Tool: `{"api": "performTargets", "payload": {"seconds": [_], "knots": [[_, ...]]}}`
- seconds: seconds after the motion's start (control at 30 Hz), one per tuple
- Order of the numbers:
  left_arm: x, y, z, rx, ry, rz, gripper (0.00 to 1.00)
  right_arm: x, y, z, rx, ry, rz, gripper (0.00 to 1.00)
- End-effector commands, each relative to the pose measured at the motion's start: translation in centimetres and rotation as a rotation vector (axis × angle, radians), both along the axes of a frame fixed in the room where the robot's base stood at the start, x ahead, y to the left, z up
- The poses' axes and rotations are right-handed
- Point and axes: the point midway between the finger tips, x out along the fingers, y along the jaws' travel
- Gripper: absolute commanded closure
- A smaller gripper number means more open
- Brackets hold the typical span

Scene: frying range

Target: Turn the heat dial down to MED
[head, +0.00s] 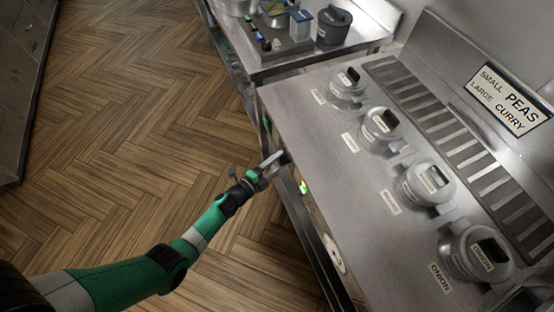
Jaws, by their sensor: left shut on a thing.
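My left gripper (273,161) is at the upper front edge of the steel range, reaching in from the lower left. It is shut on a small dark knob, the heat dial (285,157), on the front face. The gripper hides part of the dial. The dial's marks and its setting cannot be read from this angle. A small lit green and yellow indicator (303,187) shows on the front face, to the right of and below the gripper. My right gripper is not in view.
The range top (330,140) carries a row of several lidded, labelled pots (381,124) and a slotted grate (440,125). A pale round disc (334,254) is on the front face. A second counter (262,68) with containers stands behind. The wooden floor at left is clear.

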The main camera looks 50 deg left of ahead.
Motion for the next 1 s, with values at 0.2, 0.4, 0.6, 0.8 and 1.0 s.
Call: {"api": "performTargets", "payload": {"seconds": [0.2, 0.4, 0.6, 0.8, 1.0], "knots": [[0.0, 0.0, 0.0, -0.001, -0.001, -0.001, 0.97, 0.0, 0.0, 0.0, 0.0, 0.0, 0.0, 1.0], [0.0, 0.0, 0.0, 0.0, -0.001, -0.001, 0.25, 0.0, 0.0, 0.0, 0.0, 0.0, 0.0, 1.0], [0.0, 0.0, 0.0, 0.001, 0.0, -0.001, 0.11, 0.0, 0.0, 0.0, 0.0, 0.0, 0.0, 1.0], [-0.2, 0.0, 0.1, 0.001, 0.0, 0.0, 0.11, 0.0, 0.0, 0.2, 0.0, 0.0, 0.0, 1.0], [-3.2, -0.1, 0.8, 0.0, 0.002, 0.001, 0.11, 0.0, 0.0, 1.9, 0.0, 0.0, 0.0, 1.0]]}}
